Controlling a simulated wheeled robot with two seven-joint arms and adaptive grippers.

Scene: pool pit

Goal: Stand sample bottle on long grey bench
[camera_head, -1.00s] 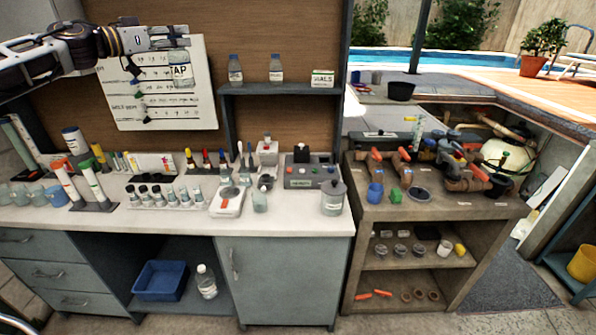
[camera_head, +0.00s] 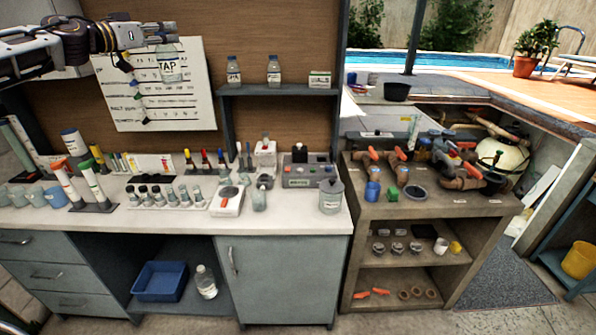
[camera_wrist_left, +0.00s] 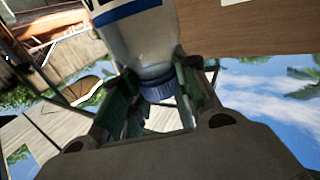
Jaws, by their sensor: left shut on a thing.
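My left gripper (camera_head: 163,40) reaches in from the upper left, shut on the sample bottle (camera_head: 172,66), a clear bottle labelled TAP. The bottle hangs upright in the air in front of the wall chart, well above the bench. In the left wrist view the fingers (camera_wrist_left: 155,85) close around its neck by the blue cap (camera_wrist_left: 158,89), and the clear body (camera_wrist_left: 146,38) extends toward the top edge. The long grey bench (camera_head: 290,228) runs along the left and middle, with a pale top and grey cabinets. My right gripper is out of view.
The bench top carries test-tube racks (camera_head: 165,199), beakers, a scale (camera_head: 228,203), a grey meter box (camera_head: 308,173) and a lidded jar (camera_head: 331,197). Two bottles stand on the wall shelf (camera_head: 280,90). A strip along the bench's front edge is clear. A brown workbench (camera_head: 440,207) stands right.

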